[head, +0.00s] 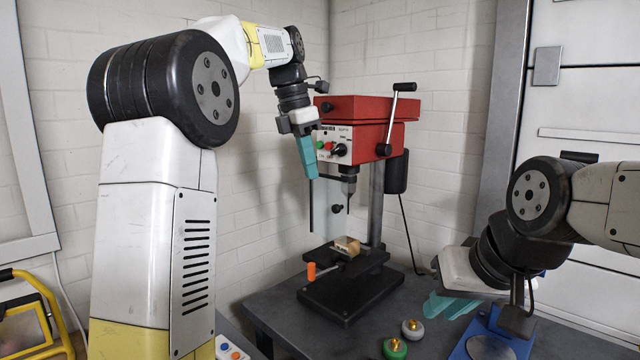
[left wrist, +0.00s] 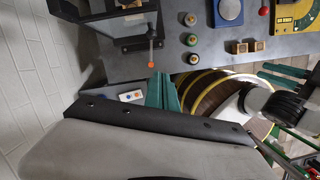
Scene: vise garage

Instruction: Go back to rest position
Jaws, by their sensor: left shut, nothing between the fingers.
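My left gripper (head: 312,174) is raised in front of the red drill press, its teal fingers together and pointing down, with nothing between them. In the left wrist view its teal fingers (left wrist: 162,78) also show closed. My right gripper (head: 440,308) is low at the right, near the bench's front, with its teal fingers pointing left and a small gap between them. Its fingers also show at the right of the left wrist view (left wrist: 282,76). I see nothing held in it.
The red drill press (head: 345,108) stands on the dark bench (head: 275,305), with a wooden block (head: 347,244) in its vise and an orange-tipped handle (head: 311,271). Several round knobs (head: 412,329) and a blue-based device (head: 495,340) are near my right gripper. A button box (head: 230,349) is lower left.

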